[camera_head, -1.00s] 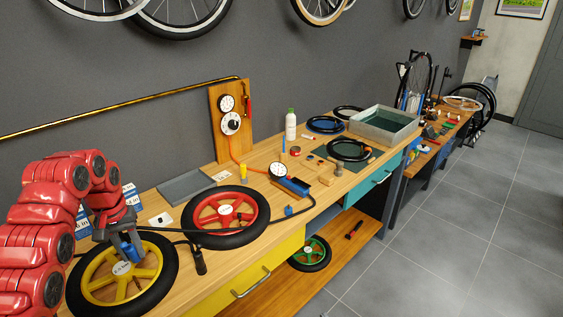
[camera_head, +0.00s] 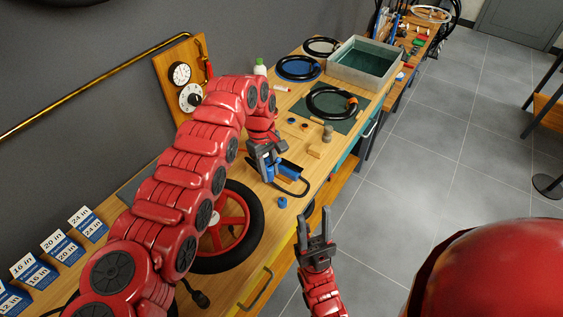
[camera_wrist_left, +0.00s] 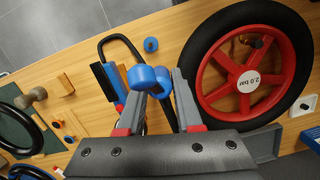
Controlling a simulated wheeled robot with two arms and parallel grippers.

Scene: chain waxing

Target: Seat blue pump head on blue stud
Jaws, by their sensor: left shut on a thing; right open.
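My left gripper (camera_head: 266,155) is shut on the blue pump head (camera_wrist_left: 144,77), which shows between the fingers in the left wrist view (camera_wrist_left: 158,96). It is above the bench beside the blue pump (camera_head: 288,170); the height is hard to judge. A small blue round piece (camera_head: 283,202), which looks like the blue stud, stands on the bench near the front edge. It also shows in the left wrist view (camera_wrist_left: 151,44), apart from the pump head. My right gripper (camera_head: 314,236) is open and empty, in front of the bench.
A red-spoked wheel (camera_head: 233,220) lies left of the blue piece, partly behind my left arm. Wooden blocks (camera_head: 314,151) and a black tyre (camera_head: 332,103) on a green mat lie further back. A grey tray (camera_head: 335,72) stands beyond.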

